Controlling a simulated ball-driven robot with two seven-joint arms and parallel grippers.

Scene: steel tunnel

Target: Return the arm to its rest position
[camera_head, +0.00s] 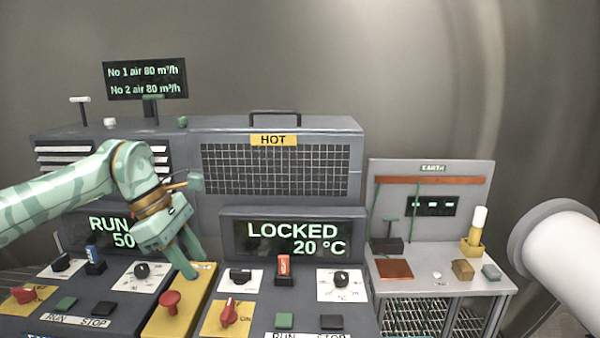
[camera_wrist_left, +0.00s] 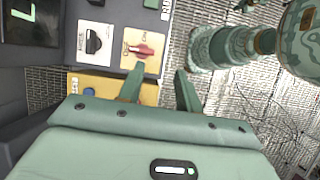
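My left arm (camera_head: 85,185), pale green with stripes, comes in from the left and is bent down over the control desk. My left gripper (camera_head: 192,262) is above the back of the yellow panel with the red mushroom button (camera_head: 170,300). In the left wrist view its two fingers (camera_wrist_left: 160,88) stand apart with nothing between them, so it is open and empty. Whether the fingertips touch the panel, I cannot tell. My right gripper is in neither view.
The desk bears a red rotary switch (camera_head: 228,313), several knobs and a display reading LOCKED 20 °C (camera_head: 293,238). A mesh-fronted cabinet (camera_head: 275,170) stands behind. A grey side bench (camera_head: 440,285) is at right, near a white cylinder (camera_head: 568,255). Air above the cabinet is clear.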

